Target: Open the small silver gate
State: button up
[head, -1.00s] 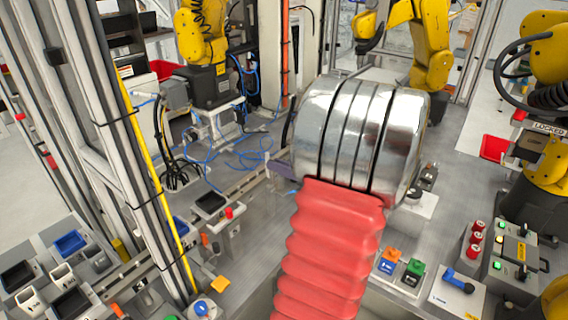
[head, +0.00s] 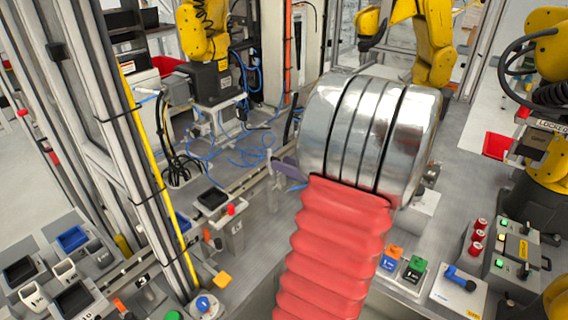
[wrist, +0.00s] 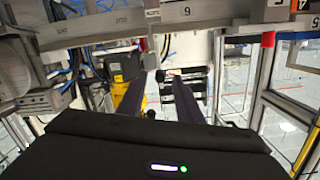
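My gripper (wrist: 159,82) is open in the wrist view, its two dark fingers apart and reaching forward. A small silver piece (wrist: 150,61), which may be the gate, shows beyond and between the fingertips, below a grey numbered rail (wrist: 190,14). I see no finger touching it. In the head view my silver wrist and red sleeve hide most of the gripper; a purple-grey finger shows at its left. A small grey upright piece (head: 271,163) stands at the rail just left of that finger. I cannot tell for certain whether it is the gate.
A metal rail (head: 165,262) runs diagonally along the bench with a black tray (head: 212,199) beside it. Blue cables (head: 250,152) lie behind. Yellow arms (head: 203,32) stand around. A post with a yellow strip (head: 165,190) is at left. Button boxes (head: 403,268) stand at front right.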

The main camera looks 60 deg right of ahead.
jog(key=s+a, duration=0.1)
jog(key=s, duration=1.1)
jog(key=shift+a+r, duration=0.35)
jog(key=shift+r, duration=0.1)
jog(key=shift+w+a, duration=0.1)
jog(key=shift+w, duration=0.1)
